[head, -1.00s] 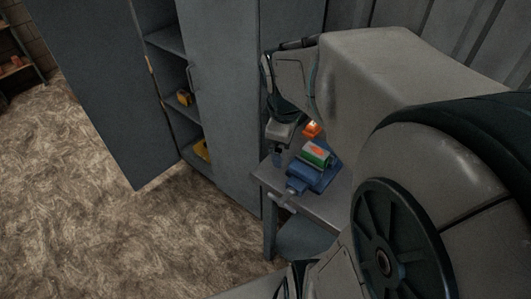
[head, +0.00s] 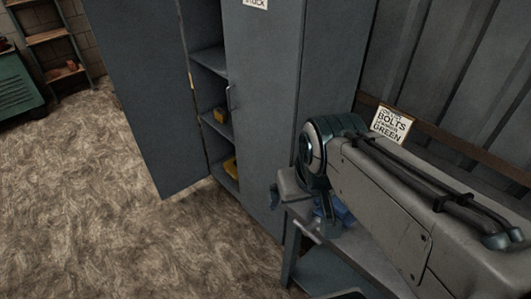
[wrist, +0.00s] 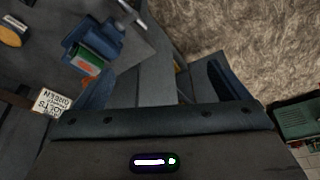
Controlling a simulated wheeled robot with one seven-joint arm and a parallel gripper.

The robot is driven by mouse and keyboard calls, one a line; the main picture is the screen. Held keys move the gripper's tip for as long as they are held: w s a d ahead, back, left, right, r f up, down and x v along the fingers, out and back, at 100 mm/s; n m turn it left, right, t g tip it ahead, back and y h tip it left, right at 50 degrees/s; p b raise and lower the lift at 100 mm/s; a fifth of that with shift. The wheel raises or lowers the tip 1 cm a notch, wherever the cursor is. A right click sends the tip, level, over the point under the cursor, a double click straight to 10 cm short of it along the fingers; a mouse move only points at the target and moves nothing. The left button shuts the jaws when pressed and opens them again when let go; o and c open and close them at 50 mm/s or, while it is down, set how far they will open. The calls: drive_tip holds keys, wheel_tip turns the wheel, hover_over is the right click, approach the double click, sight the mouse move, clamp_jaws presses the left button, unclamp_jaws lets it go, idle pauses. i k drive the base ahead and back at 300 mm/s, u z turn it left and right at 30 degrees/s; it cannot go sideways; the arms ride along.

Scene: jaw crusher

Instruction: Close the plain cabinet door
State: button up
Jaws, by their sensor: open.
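The plain cabinet door (head: 145,95) stands wide open, swung out to the left of the grey cabinet. The other cabinet door (head: 258,100), with a handle and a partly cut-off label, is shut. Open shelves (head: 210,62) show between the two doors. My gripper (wrist: 162,88) is open and empty, its two dark blue fingers wide apart in the wrist view. In the head view it is mostly hidden behind my wrist, above the workbench and right of the plain door, apart from it. One fingertip shows there at the bench's left end.
A workbench (head: 362,248) stands right of the cabinet. A blue vise (wrist: 97,38) with a green and orange block is on it. A sign about bolts (head: 391,124) is at the wall. Floor (head: 90,190) before the plain door is clear. A green machine (head: 18,85) stands far left.

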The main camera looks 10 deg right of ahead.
sight(139, 43)
drive_tip(key=u, duration=0.4)
drive_tip(key=k, duration=0.5)
drive_tip(key=u, duration=1)
drive_tip(key=k, duration=0.85)
drive_tip(key=u, duration=0.6)
drive_tip(key=i, duration=3.15)
drive_tip(key=z, duration=0.35)
drive_tip(key=i, duration=1.65)
drive_tip(key=z, duration=0.75)
drive_tip(key=i, duration=1.2)
drive_tip(key=z, duration=2.1)
drive_tip(key=i, duration=1)
drive_tip(key=z, duration=0.8)
